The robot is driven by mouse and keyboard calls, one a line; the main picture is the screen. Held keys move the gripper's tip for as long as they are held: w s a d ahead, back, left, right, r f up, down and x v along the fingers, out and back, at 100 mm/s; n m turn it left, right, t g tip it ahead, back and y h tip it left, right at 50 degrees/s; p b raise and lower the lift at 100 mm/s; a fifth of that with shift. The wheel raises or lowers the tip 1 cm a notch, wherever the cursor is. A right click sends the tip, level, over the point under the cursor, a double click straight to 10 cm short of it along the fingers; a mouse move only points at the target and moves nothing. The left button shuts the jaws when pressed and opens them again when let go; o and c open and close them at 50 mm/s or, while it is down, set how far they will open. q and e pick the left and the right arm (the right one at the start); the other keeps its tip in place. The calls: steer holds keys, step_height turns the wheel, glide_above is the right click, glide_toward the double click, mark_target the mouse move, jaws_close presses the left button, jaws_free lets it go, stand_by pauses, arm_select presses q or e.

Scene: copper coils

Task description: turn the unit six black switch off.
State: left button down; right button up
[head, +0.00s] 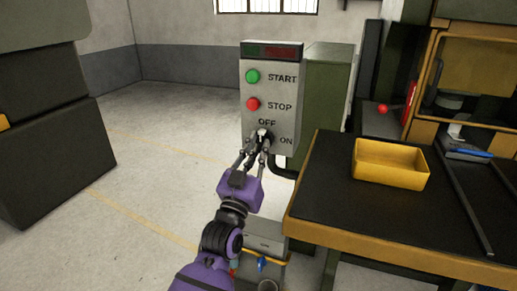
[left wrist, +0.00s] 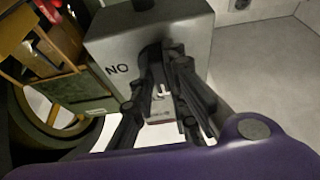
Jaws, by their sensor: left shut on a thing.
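The grey control box (head: 285,122) stands at the middle of the head view, with OFF and ON lettering at its lower part. The black switch (left wrist: 150,56) sits between these marks and is mostly hidden by my fingers, so I cannot tell its exact turn. My left gripper (head: 263,142), on its purple arm, reaches up to the box face and is shut on the switch. In the left wrist view the fingers (left wrist: 160,92) close around it, and the box appears upside down. My right gripper is not in view.
A green START button (head: 252,77) and a red STOP button (head: 253,104) sit above the switch. A black-topped table (head: 330,195) with a yellow tray (head: 390,178) is close on the right. Open floor (head: 150,170) lies to the left.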

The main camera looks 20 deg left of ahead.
arm_select(q)
steer(key=c, duration=1.7)
jaws_free()
steer(key=v, duration=1.2)
